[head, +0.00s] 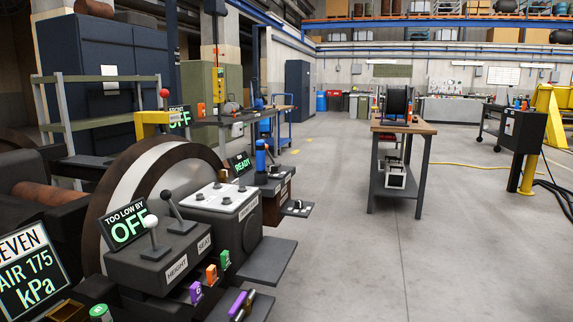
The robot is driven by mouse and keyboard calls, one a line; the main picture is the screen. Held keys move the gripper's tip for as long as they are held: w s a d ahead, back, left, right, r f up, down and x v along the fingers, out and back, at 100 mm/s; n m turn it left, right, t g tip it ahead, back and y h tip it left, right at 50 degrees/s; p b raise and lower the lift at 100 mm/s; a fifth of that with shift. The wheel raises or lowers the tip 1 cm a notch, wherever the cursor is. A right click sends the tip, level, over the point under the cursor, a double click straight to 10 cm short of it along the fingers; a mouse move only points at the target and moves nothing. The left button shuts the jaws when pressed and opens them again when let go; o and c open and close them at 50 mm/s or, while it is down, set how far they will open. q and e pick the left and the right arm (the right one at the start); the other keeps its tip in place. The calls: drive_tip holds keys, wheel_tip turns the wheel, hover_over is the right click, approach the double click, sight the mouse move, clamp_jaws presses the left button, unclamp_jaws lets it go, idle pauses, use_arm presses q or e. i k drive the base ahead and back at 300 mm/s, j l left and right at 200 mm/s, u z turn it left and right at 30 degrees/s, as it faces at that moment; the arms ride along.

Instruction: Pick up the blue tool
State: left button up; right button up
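A blue upright cylindrical thing (260,157), which looks like the blue tool, stands on a dark ledge beside the READY display (240,165), left of the picture's middle. Its lower end is partly hidden, and I cannot tell if it sits in a holder. Neither of my grippers shows in the head view.
A control box with levers (150,262) and a large wheel (125,200) fill the left. Purple (237,303), orange (212,274) and green (224,259) handles sit at the front. A wooden-topped table (405,127) stands at centre right. The floor (345,260) between is clear.

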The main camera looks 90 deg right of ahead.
sight(260, 144)
drive_tip(key=l+z, duration=0.15)
drive_tip(key=z, duration=2.45)
drive_tip(key=i+l+u, duration=0.25)
drive_tip(key=i+l, duration=0.2)
drive_tip(key=i+l+u, duration=0.25)
drive_tip(key=i+l, duration=0.15)
drive_tip(key=l, duration=0.15)
